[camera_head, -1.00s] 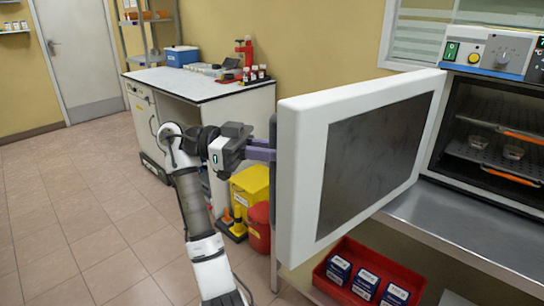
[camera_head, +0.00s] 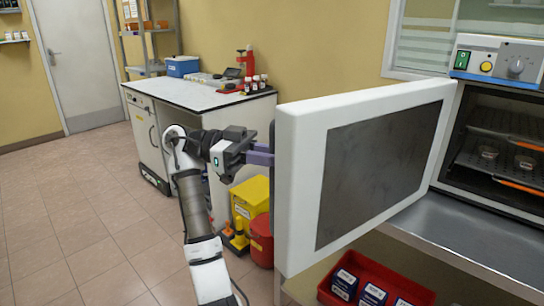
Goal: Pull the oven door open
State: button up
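The oven door (camera_head: 281,180) stands swung wide open, its dark inner panel (camera_head: 375,165) facing me. The oven (camera_head: 500,155) is at the right edge, its chamber and racks exposed. The door handle (camera_head: 278,289) is a thin vertical bar along the door's far left edge, mostly hidden behind the door. My gripper (camera_head: 262,153) is left of the door, its purple fingers closed around the handle. The fingertips are partly hidden by the door edge.
A steel counter (camera_head: 450,235) carries the oven, above a red tray (camera_head: 328,293) with blue boxes. A white-topped bench (camera_head: 190,95), a yellow box (camera_head: 250,200) and a red bin (camera_head: 262,240) stand behind my gripper. The tiled floor (camera_head: 90,230) at left is clear.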

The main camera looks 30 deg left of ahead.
jog(key=o, duration=0.3)
jog(key=shift+w+d, duration=0.15)
jog(key=shift+d, duration=0.05)
jog(key=shift+a, duration=0.1)
jog(key=shift+a, duration=0.1)
jog(key=a+b, duration=0.1)
jog(key=a, duration=0.2)
jog(key=s+a+b, duration=0.1)
jog(key=a, duration=0.3)
jog(key=shift+s+a, duration=0.15)
jog(key=shift+s, duration=0.05)
